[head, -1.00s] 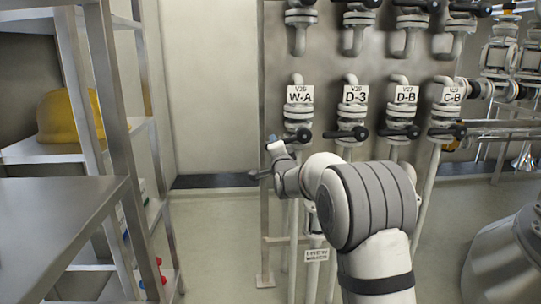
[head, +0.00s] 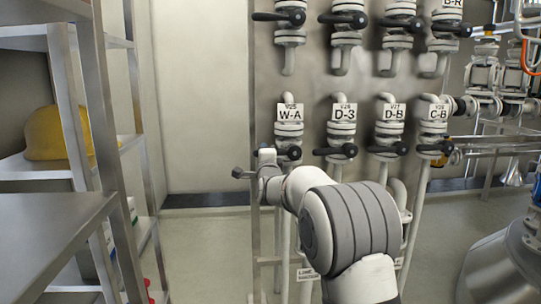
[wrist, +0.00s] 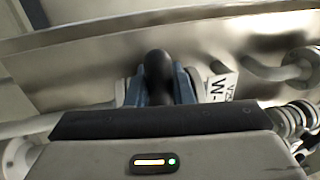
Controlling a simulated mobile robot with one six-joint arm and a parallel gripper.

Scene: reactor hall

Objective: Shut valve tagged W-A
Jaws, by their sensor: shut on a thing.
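The valve tagged W-A (head: 289,135) is at the left end of the lower valve row on the steel panel, with its white tag (head: 290,113) above its black lever. In the wrist view the tag (wrist: 219,88) is partly cut off to the right of the fingers. My gripper (wrist: 160,87) has blue fingers on both sides of the black lever handle (wrist: 157,70) and is shut on it. In the head view my gripper (head: 266,156) is at the left end of the lever, which points left across the pipe. The grip itself is too small to see there.
Valves D-3 (head: 343,133), D-B (head: 390,132) and C-B (head: 433,130) stand close to the right, with levers across their pipes. Another valve row is above. A steel shelf (head: 100,120) with a yellow helmet (head: 45,135) stands left. Clear floor lies between shelf and panel.

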